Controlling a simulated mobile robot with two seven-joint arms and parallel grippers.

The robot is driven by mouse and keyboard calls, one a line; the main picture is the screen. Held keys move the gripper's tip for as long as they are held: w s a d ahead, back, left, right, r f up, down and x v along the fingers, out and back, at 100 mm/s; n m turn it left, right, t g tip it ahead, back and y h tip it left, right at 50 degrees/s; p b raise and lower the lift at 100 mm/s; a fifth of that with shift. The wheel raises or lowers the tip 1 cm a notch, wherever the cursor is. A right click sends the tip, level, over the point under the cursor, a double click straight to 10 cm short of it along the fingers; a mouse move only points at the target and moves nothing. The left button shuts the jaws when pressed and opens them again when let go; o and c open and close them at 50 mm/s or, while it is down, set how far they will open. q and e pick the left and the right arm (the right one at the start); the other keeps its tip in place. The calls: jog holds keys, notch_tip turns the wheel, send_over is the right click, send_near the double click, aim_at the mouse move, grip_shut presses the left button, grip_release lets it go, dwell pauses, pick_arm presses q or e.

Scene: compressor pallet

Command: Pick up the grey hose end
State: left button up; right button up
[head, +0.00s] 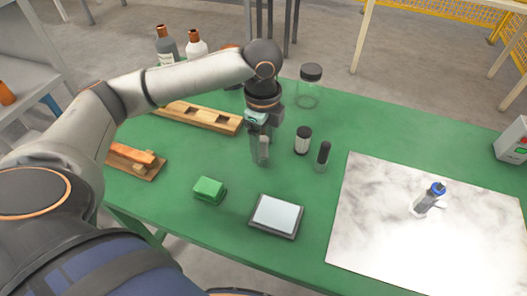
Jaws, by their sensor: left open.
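I cannot make out a grey hose end in the head view. My left gripper (261,150) is open and points down over the green table (290,180), left of a small dark-capped jar (302,140). I see nothing clearly held between its fingers, and I cannot tell how high the tips are above the table. My right gripper is not in view.
A slim black-capped vial (323,157), a clear jar (308,92), a green block (209,189) and a grey pad (275,215) stand nearby. A wooden rack (204,115) is behind left. A blue-capped bottle (427,200) is on the marbled board (375,235).

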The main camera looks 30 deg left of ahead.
aim_at(263, 154)
pick_arm(q)
jog(key=f, duration=0.3)
jog(key=f+b, duration=0.1)
jog(key=shift+w+a+f, duration=0.15)
jog(key=shift+w+f, duration=0.1)
jog(key=shift+f, duration=0.15)
grip_shut()
